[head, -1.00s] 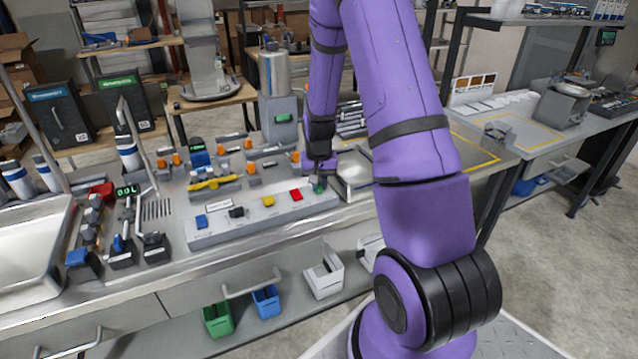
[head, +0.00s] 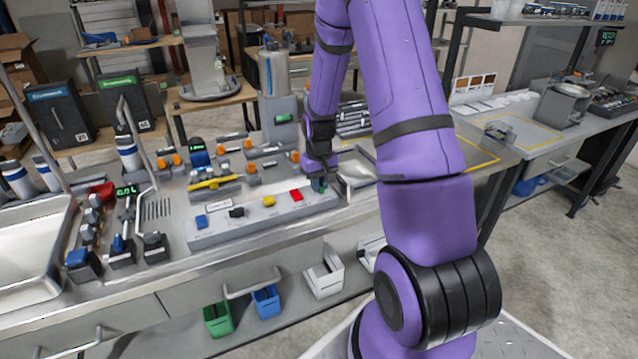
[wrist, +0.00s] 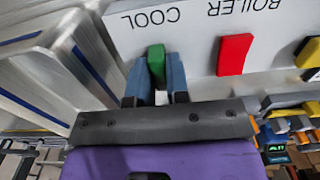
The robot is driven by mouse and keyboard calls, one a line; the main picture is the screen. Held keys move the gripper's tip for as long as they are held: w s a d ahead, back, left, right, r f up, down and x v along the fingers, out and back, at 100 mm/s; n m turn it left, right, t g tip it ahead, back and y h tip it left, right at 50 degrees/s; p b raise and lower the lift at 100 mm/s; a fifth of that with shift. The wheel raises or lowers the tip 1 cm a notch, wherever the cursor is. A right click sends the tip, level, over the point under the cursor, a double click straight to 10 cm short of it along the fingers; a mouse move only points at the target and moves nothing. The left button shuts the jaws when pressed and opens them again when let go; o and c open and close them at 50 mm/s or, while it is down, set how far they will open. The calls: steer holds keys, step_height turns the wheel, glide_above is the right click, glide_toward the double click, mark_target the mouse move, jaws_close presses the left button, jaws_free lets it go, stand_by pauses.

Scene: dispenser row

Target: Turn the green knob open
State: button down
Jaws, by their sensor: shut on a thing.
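The green knob (wrist: 156,62) sits at the end of the pale dispenser panel (wrist: 185,28), beside lettering that reads "COOL" upside down in the wrist view. My gripper (wrist: 156,80) is shut on the green knob, with one blue-grey finger on each side of it. The knob stands roughly lengthwise between the fingers in that view. In the head view my gripper (head: 319,181) is at the right end of the knob row, and only a little of the green knob shows there.
A red knob (wrist: 234,54) is beside the green one on the panel. Yellow (head: 268,201), black (head: 237,212) and blue (head: 201,221) knobs follow to the left in the head view. A metal tray (wrist: 52,75) lies close to my gripper on the other side.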

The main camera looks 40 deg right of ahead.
steer(key=c, duration=1.1)
jaws_free()
step_height(320, 180, up, 11)
steer(key=shift+a, duration=0.1)
steer(key=s+a+r+t, duration=0.1)
steer(key=s+a+r, duration=0.25)
steer(key=r, duration=0.25)
steer(key=s+a+r+n+t, duration=0.1)
steer(key=s+a+r, duration=0.1)
steer(key=a+r, duration=0.3)
steer(key=s+a+r+t, duration=0.1)
steer(key=s+a+r, duration=0.25)
steer(key=r, duration=0.25)
steer(key=s+a+r+n+t, duration=0.1)
steer(key=s+a+r, duration=0.2)
steer(key=s, duration=0.4)
steer(key=s+a+r+n+t, duration=0.1)
steer(key=s+a+r, duration=0.2)
steer(key=s, duration=0.5)
steer(key=shift+a, duration=0.8)
